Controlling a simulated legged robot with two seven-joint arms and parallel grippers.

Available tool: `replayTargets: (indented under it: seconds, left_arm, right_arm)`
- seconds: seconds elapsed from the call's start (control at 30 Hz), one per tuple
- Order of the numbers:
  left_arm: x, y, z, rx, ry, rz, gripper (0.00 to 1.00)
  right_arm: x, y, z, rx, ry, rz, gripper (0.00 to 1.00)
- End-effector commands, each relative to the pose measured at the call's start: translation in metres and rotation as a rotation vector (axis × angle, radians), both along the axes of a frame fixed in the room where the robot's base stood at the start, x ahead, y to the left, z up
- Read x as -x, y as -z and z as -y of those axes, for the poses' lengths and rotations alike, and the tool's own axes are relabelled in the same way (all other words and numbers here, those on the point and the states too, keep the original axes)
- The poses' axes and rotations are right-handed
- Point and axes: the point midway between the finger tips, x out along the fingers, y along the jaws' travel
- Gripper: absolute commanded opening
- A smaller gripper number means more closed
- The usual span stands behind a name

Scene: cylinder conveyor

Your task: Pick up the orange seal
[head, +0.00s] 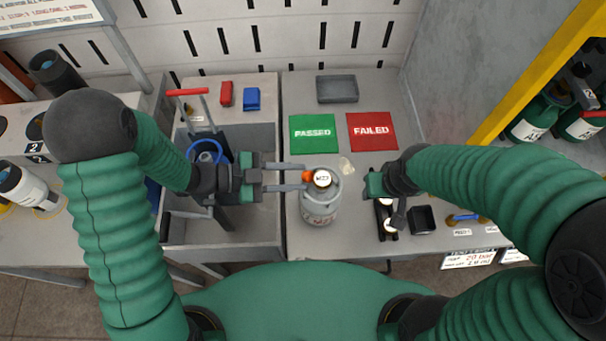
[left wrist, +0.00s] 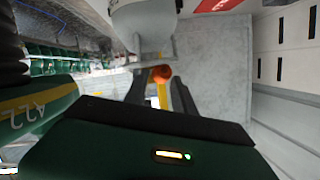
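The orange seal (head: 307,176) sits at the left side of the top of a grey gas cylinder (head: 320,209). It also shows as an orange round piece in the left wrist view (left wrist: 161,73). My left gripper (head: 303,177) is open, its two fingers pointing right, one on each side of the seal, with a gap between them. I cannot tell whether either finger touches it. In the left wrist view the seal lies between the fingers, near their tips. My right gripper (head: 375,185) is right of the cylinder; its fingers are not clear.
Green PASSED (head: 314,133) and red FAILED (head: 372,131) mats lie behind the cylinder, with a grey tray (head: 337,89) beyond. A sunken grey bin (head: 262,233) lies under my left arm. A small black box (head: 423,219) stands at the right.

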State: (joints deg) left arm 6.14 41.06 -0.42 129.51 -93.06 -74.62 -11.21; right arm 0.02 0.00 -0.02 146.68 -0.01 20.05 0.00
Motion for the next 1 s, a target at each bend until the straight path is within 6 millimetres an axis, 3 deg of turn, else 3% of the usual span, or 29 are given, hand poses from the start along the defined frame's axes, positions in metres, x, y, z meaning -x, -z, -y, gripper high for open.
replayTargets:
  seconds: [0.03,0.27,0.63,0.77,1.0]
  left_arm:
    - [0.000,0.003,-0.001,-0.006,-0.001,-0.002,0.33]
    - [0.000,0.004,-0.003,-0.006,-0.001,-0.003,0.01]
    - [0.000,-0.001,-0.002,-0.008,-0.002,-0.001,0.00]
    - [0.000,-0.025,-0.002,-0.007,-0.002,0.003,0.00]
    - [0.000,-0.083,-0.001,-0.005,-0.002,0.005,0.00]
  right_arm:
    - [0.000,0.001,0.000,0.000,0.000,0.000,0.47]
    - [0.000,0.001,0.000,0.000,-0.001,0.000,0.47]
    - [0.000,0.000,0.000,0.000,-0.001,0.000,0.47]
    - [0.000,-0.004,0.000,0.000,-0.001,0.000,0.47]
    - [0.000,-0.011,0.000,0.000,-0.001,0.000,0.47]
